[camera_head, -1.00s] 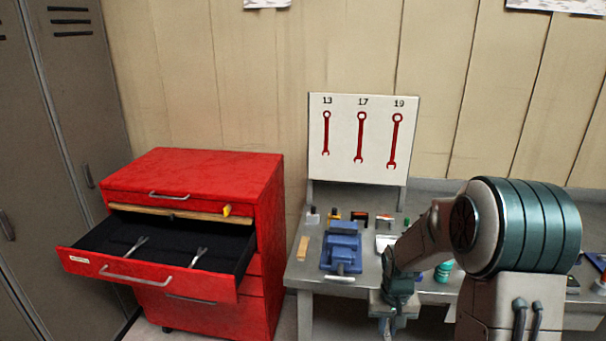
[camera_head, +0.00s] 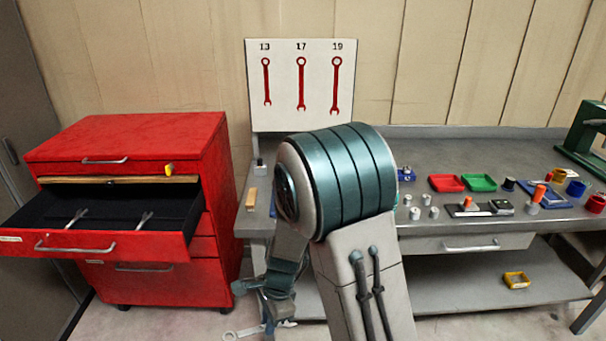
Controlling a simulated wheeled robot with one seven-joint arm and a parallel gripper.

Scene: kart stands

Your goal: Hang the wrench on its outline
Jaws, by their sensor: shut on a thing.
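The white board (camera_head: 283,115) on the bench carries three red wrench outlines, marked 13 (camera_head: 266,82), 17 (camera_head: 301,84) and 19 (camera_head: 336,85). No wrench hangs on any of them. My gripper (camera_head: 272,318) is low in front of the bench, pointing down, mostly hidden by my wrist. It is shut on a silver wrench (camera_head: 243,332), whose ring end sticks out to the left near the picture's bottom edge. The wrench's size cannot be read. Two more wrenches lie in the open drawer, one at left (camera_head: 75,218) and one at right (camera_head: 144,219).
The red cabinet (camera_head: 130,140) stands left, its black-lined drawer (camera_head: 110,205) pulled out. The grey workbench (camera_head: 460,145) runs right, with red (camera_head: 446,183) and green (camera_head: 479,183) trays and several small parts.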

